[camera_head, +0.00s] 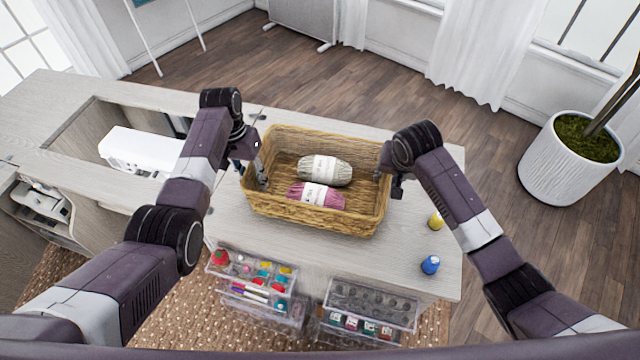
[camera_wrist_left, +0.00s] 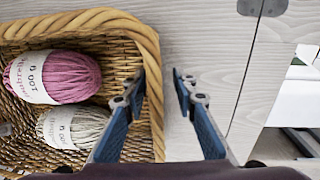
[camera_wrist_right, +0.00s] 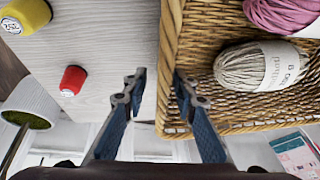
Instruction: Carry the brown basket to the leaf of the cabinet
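The brown wicker basket (camera_head: 315,223) stands upright on the pale cabinet top (camera_head: 400,262), to the right of a hinged seam. It holds a pink yarn skein (camera_head: 302,194) and a grey one (camera_head: 335,172). My left gripper (camera_head: 256,172) is at the basket's left wall; in the left wrist view its fingers (camera_wrist_left: 158,98) are apart, one on each side of the rim. My right gripper (camera_head: 390,180) is at the right wall; in the right wrist view its fingers (camera_wrist_right: 158,92) are apart, with the wall close to the inner finger. Whether either touches the wicker is unclear.
A white sewing machine (camera_head: 140,150) sits in the opening at left. Yellow (camera_head: 436,219) and blue (camera_head: 431,265) spools stand right of the basket; a red spool (camera_wrist_right: 73,80) shows in the right wrist view. Clear drawers (camera_head: 370,300) project at the front. A potted plant (camera_head: 565,170) stands right.

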